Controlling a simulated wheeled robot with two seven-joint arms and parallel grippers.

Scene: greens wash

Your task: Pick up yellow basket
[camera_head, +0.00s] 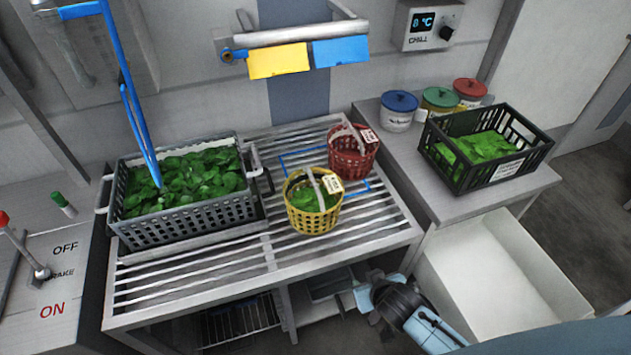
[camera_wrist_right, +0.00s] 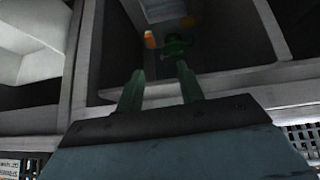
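The yellow basket (camera_head: 313,221) stands upright on the slatted metal table (camera_head: 190,285), near its front right. It holds green leaves and has a raised pale handle with a tag. My right gripper (camera_head: 368,287) is low, in front of and below the table's front edge, to the lower right of the basket and apart from it. In the right wrist view its two green fingers (camera_wrist_right: 160,92) stand apart with nothing between them. The basket cannot be made out in that view. My left gripper is not in view.
A red basket (camera_head: 350,162) stands close behind the yellow one. A grey crate of leaves (camera_head: 190,221) fills the table's left. A black crate (camera_head: 470,179) and several lidded tubs stand on the right counter (camera_head: 445,205). A white bin (camera_head: 500,285) stands below it.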

